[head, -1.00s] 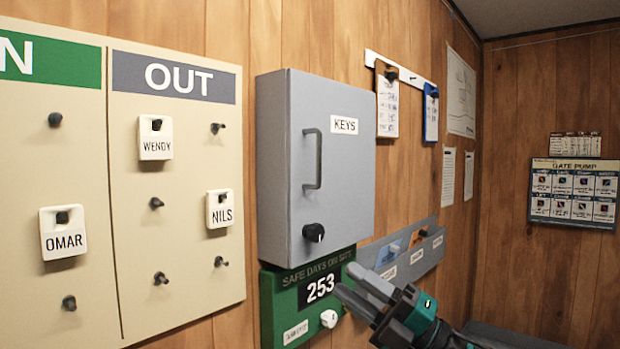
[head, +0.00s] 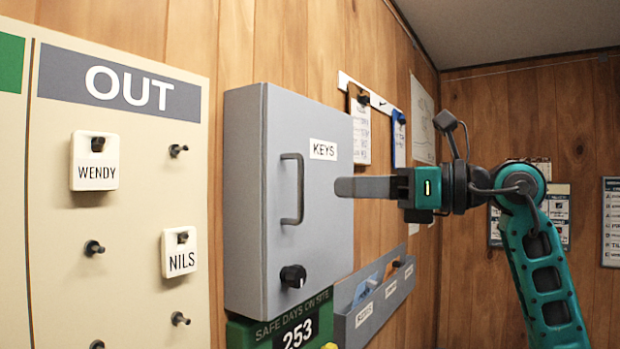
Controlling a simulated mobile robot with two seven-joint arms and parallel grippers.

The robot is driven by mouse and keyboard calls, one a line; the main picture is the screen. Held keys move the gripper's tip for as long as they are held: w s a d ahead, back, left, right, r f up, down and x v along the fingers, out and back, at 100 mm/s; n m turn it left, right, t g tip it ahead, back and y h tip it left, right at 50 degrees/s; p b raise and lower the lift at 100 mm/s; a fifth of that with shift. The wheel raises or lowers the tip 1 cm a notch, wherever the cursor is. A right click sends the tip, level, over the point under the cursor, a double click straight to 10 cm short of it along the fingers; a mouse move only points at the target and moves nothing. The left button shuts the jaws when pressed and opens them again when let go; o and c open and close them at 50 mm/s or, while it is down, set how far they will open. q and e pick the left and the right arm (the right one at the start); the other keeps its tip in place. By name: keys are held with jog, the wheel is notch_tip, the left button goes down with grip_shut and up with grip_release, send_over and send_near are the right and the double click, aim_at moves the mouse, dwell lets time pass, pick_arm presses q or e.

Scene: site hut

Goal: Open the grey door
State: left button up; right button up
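The grey door (head: 325,215) is the front of a grey wall cabinet labelled KEYS, and it looks shut. It has a dark upright bar handle (head: 299,190) near its left edge and a black knob (head: 293,276) low down. My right gripper (head: 345,187) is in front of the door's right part, right of the handle and apart from it. Its fingers point left toward the handle. They overlap from this side, so their gap is hidden, and nothing shows between them. My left gripper is not in view.
A tag board (head: 130,240) with pegs hangs left of the cabinet. A green sign (head: 255,333) sits below it, and a grey wall rack (head: 345,325) is at lower right. Clipboards (head: 361,130) hang on the wall behind. The space before the door's left part is clear.

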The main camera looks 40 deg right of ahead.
jog(key=p+x, duration=0.1)
jog(key=x, duration=0.6)
jog(key=shift+w, duration=0.15)
jog(key=shift+c, duration=0.5)
grip_shut()
dwell(0.7)
